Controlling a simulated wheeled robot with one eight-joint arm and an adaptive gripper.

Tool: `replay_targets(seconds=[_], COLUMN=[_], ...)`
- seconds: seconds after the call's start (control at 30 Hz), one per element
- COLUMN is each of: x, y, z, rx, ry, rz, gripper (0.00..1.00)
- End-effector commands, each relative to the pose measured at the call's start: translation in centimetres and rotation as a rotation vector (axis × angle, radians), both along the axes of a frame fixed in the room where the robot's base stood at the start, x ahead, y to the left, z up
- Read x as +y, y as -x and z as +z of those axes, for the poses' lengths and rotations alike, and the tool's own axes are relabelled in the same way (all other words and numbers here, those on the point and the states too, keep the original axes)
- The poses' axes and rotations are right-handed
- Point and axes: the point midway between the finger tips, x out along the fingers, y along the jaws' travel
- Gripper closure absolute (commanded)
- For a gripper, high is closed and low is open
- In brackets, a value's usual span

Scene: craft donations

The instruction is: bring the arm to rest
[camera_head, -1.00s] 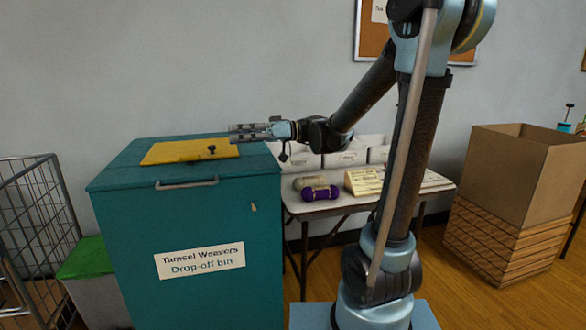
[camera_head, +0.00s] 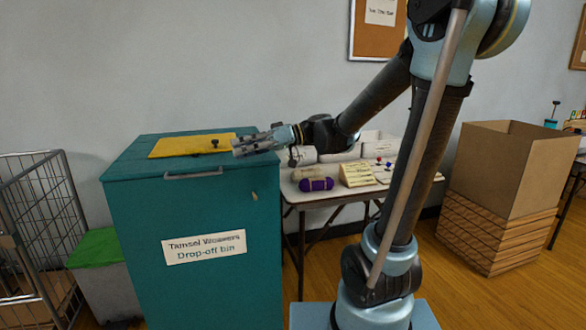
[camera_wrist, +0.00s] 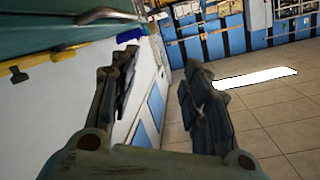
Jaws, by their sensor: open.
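My gripper (camera_head: 240,150) is at the end of my bent arm, out to the left in the head view. It hovers by the right end of the yellow lid panel on the teal drop-off bin (camera_head: 215,280). In the wrist view my gripper (camera_wrist: 155,95) has its two dark fingers spread apart with nothing between them. The yellow panel (camera_head: 180,147) lies flat on the bin top and has a small dark knob (camera_head: 215,142).
Right of the bin stands a table (camera_head: 300,196) with a purple yarn bundle (camera_head: 317,184), a card (camera_head: 356,174) and white boxes. A wire cage (camera_head: 30,200) and a green-lidded bin (camera_head: 95,246) are at left. A large cardboard box (camera_head: 510,170) stands at right.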

Motion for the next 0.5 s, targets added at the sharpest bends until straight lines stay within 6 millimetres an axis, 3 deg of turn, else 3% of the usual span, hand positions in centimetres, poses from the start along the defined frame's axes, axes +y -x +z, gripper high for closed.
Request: replay_targets(seconds=[0.27,0.5], x=[-4.0,-10.3], y=[2.0,4.3], z=[-4.6,-10.7], rx=[0.090,0.208], ry=[0.244,0.547], rz=[-0.117,-0.319], gripper=[0.57,0.57])
